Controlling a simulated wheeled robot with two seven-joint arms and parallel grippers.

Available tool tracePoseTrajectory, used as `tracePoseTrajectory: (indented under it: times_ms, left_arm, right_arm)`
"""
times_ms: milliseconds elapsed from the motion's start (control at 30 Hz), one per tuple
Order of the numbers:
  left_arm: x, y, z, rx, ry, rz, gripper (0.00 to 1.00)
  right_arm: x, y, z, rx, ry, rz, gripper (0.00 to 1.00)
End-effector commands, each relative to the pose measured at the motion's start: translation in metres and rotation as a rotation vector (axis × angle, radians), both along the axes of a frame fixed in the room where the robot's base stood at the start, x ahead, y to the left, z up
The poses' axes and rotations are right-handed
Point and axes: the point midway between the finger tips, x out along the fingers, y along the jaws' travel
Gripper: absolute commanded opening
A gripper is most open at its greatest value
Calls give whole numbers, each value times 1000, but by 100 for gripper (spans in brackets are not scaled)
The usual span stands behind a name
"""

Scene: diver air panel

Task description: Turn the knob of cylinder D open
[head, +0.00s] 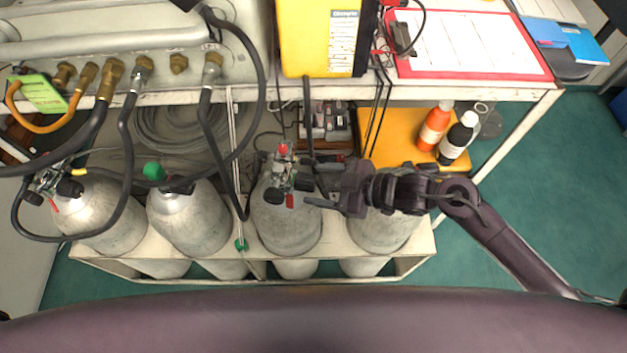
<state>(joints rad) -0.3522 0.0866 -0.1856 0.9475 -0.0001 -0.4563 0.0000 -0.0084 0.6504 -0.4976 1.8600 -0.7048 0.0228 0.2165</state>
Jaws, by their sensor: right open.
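Four-bay rack cylinders stand in a row, and I cannot read which is D. The third cylinder from the left (287,228) has a valve (284,178) with red and dark parts on top. The rightmost cylinder (383,232) is partly covered by my right gripper, and its top is hidden. My right gripper (312,190) comes in from the right, open, its fingers pointing left beside the third cylinder's valve. I cannot tell whether they touch it. My left gripper is not in view.
The second cylinder (190,220) has a green cap; the leftmost cylinder (102,215) carries a valve and hose. Black hoses (262,75) hang from the panel above. An orange bottle (434,126) and a black bottle (457,139) stand on a yellow surface (392,140). Floor at right is clear.

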Motion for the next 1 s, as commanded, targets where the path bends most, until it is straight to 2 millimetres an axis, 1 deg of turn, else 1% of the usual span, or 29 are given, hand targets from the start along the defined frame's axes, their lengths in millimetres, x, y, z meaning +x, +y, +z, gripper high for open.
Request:
tracePoseTrajectory:
  times_ms: [33,100,200,333,467,733,933,1000]
  left_arm:
    - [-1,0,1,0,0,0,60]
    - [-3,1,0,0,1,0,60]
    - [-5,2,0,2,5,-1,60]
    - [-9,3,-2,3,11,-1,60]
    - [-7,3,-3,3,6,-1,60]
    - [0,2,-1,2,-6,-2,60]
    - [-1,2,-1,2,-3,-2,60]
    - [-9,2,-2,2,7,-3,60]
  right_arm:
    - [-4,-9,3,-5,1,1,59]
    - [-8,-20,7,-5,2,1,59]
    - [-14,-34,13,-4,3,1,59]
    - [-18,-46,18,-3,3,1,59]
    - [-19,-50,21,-1,1,1,59]
    - [-19,-50,21,-1,1,1,59]
    - [-19,-50,21,-1,1,1,59]
    - [-19,-50,21,-1,1,1,59]
